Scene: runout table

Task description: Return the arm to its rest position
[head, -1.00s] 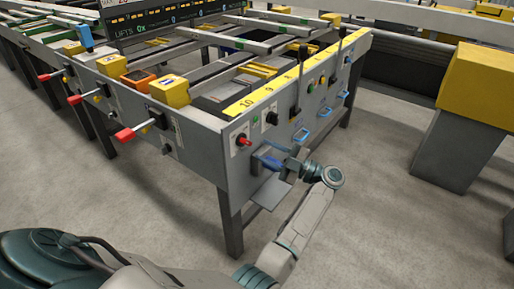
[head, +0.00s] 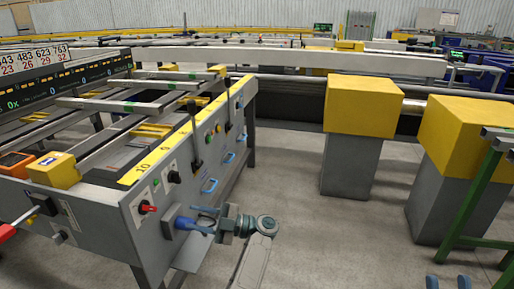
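My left gripper (head: 204,219) is in front of the near end panel of the grey runout table (head: 115,218). Its two blue-grey fingers look spread apart, pointing left towards a blue knob-like part (head: 182,223) low on the panel. Whether the fingers touch that part cannot be told. The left wrist and forearm come up from the bottom of the view. Only the blue fingertips of my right gripper (head: 446,283) show at the bottom right edge, apart, with nothing seen between them above the floor.
The panel carries a red knob (head: 148,209), black levers and blue handles (head: 209,186). Yellow-topped grey pedestals (head: 362,107) stand behind to the right. A green frame (head: 470,196) is at the right edge. Floor between the table and pedestals is clear.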

